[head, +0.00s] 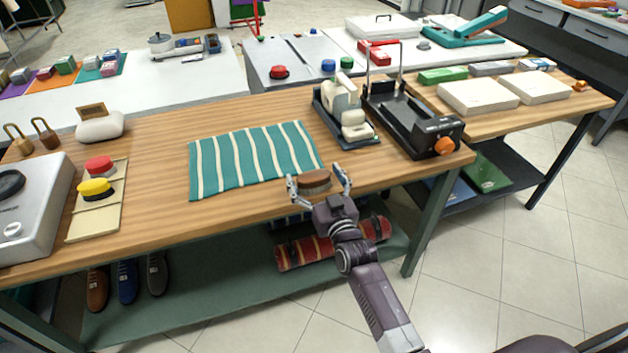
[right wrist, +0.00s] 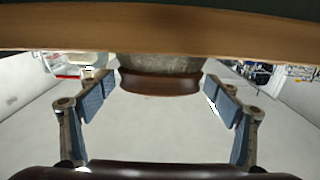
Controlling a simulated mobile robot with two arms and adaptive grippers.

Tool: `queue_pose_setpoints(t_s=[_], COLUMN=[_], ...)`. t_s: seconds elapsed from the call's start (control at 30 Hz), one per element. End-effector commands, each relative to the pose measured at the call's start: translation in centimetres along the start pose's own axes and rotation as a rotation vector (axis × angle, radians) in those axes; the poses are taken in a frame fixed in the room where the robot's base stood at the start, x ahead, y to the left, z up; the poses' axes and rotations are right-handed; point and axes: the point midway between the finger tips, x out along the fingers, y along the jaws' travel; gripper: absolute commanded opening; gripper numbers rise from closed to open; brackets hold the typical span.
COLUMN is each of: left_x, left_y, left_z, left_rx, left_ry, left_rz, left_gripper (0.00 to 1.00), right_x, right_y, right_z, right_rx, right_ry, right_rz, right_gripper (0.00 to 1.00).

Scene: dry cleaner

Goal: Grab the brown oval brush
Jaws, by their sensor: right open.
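The brown oval brush (head: 315,182) lies at the front edge of the wooden table, just in front of the striped cloth. In the right wrist view the brush (right wrist: 160,83) shows its brown back and grey bristles, centred between the fingers. My right gripper (head: 319,184) is open, with one finger on each side of the brush. In the right wrist view the fingers of my right gripper (right wrist: 158,98) stand apart from the brush, with a gap on both sides. My left gripper is not in view.
A teal and white striped cloth (head: 250,160) lies behind the brush. A black stand with a cream device (head: 346,105) and a black machine with an orange knob (head: 412,115) stand to the right. Red and yellow buttons (head: 96,187) sit at the left.

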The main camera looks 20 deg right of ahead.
Motion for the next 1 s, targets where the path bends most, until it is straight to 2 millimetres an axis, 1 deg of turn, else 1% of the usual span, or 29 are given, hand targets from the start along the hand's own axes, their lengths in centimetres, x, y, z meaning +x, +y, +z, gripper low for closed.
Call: queue_pose_setpoints(t_s=[0.03, 0.07, 0.43, 0.77, 0.87, 0.97, 1.0], left_x=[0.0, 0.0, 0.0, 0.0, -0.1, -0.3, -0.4], left_y=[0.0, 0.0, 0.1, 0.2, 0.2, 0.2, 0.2], left_z=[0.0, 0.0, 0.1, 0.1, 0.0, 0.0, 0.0], left_rx=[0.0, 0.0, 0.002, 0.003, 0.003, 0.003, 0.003], left_ry=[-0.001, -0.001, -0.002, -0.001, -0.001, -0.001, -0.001], left_rz=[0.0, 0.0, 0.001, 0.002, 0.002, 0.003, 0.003], left_gripper=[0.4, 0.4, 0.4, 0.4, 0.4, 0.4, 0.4], right_x=[0.0, 0.0, 0.0, 0.0, 0.0, 0.0, 0.0], right_y=[0.0, 0.0, 0.0, 0.0, 0.0, 0.0, 0.0], right_z=[0.0, 0.0, 0.0, -0.4, -1.2, -2.7, -3.5], right_rx=[0.0, 0.0, 0.0, 0.0, 0.001, 0.001, 0.001], right_ry=[0.0, 0.0, 0.0, 0.002, 0.003, 0.005, 0.005], right_rz=[0.0, 0.0, 0.0, 0.0, 0.0, 0.0, 0.001], right_gripper=[0.81, 0.78, 0.37, 0.37, 0.37, 0.37, 0.37])
